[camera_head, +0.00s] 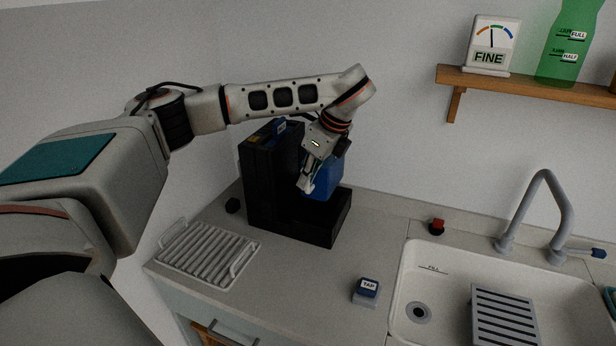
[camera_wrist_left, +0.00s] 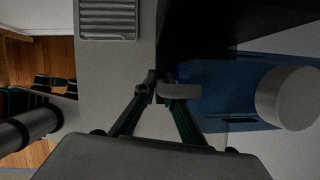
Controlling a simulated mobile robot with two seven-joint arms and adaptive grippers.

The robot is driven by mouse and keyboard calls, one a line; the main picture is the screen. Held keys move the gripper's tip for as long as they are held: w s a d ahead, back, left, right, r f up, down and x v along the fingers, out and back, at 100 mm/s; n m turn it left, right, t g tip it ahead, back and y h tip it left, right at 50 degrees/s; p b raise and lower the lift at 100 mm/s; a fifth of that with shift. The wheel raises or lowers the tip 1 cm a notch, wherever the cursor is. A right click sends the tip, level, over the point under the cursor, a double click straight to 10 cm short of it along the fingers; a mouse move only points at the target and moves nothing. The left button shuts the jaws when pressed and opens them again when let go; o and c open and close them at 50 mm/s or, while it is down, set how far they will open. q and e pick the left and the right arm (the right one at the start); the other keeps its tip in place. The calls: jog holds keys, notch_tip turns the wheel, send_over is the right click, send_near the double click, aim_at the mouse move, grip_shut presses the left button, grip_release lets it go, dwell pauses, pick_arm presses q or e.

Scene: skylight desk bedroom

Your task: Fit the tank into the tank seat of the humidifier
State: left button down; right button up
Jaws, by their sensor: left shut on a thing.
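The humidifier (camera_head: 262,190) is a black body on the counter, with a tall back part and a low base reaching to the right. The blue tank (camera_head: 324,180) is at the low base, beside the tall part. I cannot tell whether it touches the base. My left gripper (camera_head: 306,186) is shut on the tank's grey handle (camera_wrist_left: 182,92) and hides part of the tank. In the left wrist view the tank (camera_wrist_left: 225,75) shows a pale round cap (camera_wrist_left: 288,98), and the black humidifier (camera_wrist_left: 205,22) is near it. The tank seat is hidden. My right gripper is out of view.
A white drying rack (camera_head: 207,254) lies left of the humidifier. A blue TAP block (camera_head: 367,288) sits at front right. The sink (camera_head: 470,258) with its grey faucet is farther right. A wooden shelf (camera_head: 530,84) holds a FINE gauge (camera_head: 490,46) and a green bottle (camera_head: 567,45).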

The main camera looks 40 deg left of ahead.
aim_at(310, 188)
pick_arm(q)
jog(key=shift+w+r, duration=0.1)
jog(key=shift+r, duration=0.15)
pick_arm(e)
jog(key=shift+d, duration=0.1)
pick_arm(q)
jog(key=shift+f+b, duration=0.3)
jog(key=shift+f, duration=0.15)
jog(key=shift+f+b, duration=0.4)
jog(key=shift+f, duration=0.2)
jog(key=shift+f+b, duration=0.35)
jog(key=shift+f, duration=0.35)
jog(key=shift+f+b, duration=0.35)
jog(key=shift+f, duration=0.3)
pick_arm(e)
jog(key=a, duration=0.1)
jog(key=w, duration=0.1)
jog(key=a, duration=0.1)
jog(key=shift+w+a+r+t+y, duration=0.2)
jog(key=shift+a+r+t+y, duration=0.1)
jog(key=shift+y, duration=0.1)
pick_arm(q)
jog(key=shift+d, duration=0.1)
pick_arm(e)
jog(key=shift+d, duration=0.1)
